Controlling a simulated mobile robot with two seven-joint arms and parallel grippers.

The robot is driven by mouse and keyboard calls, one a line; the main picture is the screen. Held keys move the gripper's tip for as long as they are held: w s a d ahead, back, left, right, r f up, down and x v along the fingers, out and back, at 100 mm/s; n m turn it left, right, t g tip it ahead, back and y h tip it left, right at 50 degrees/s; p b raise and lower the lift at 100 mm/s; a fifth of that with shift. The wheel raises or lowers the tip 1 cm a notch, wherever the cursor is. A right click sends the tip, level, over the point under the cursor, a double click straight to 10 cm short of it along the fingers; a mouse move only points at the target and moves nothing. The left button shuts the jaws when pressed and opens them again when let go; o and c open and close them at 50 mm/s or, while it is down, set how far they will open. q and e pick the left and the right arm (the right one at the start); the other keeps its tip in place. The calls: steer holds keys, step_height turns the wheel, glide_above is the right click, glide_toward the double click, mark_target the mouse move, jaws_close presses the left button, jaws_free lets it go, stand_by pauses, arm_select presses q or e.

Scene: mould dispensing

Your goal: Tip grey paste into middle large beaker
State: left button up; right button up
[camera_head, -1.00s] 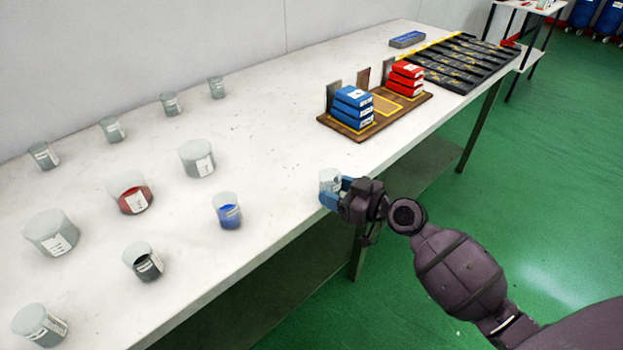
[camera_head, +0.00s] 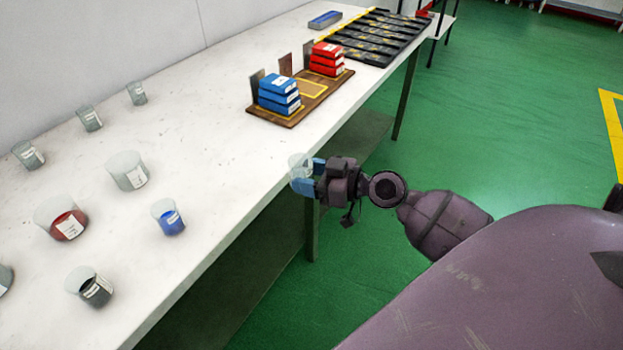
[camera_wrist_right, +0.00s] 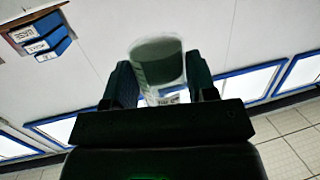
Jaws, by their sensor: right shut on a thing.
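My right gripper (camera_head: 311,178) is shut on a small clear beaker (camera_head: 298,165), held upright by the front edge of the table. In the right wrist view the beaker (camera_wrist_right: 157,65) sits between the two fingers of the right gripper (camera_wrist_right: 163,85), with a white label low on it; its contents cannot be made out clearly. The middle large beaker (camera_head: 46,207) stands on the table at the left, with red paste in its bottom and a white label. Another large beaker (camera_head: 127,170) stands behind it to the right. My left gripper is not in view.
A small beaker with blue paste (camera_head: 168,218) and one with dark paste (camera_head: 90,287) stand near the front edge of the table (camera_head: 215,185). Several small beakers stand at the back. A wooden board (camera_head: 283,118) holds blue and red boxes, with black trays (camera_head: 375,40) beyond.

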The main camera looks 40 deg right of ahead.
mark_target(290, 160)
step_height(290, 160, up, 2)
steer(key=shift+p, duration=0.45)
steer(key=shift+r+p, duration=0.7)
steer(key=shift+r, duration=0.25)
steer(key=shift+r+p, duration=0.65)
steer(key=shift+r, duration=0.45)
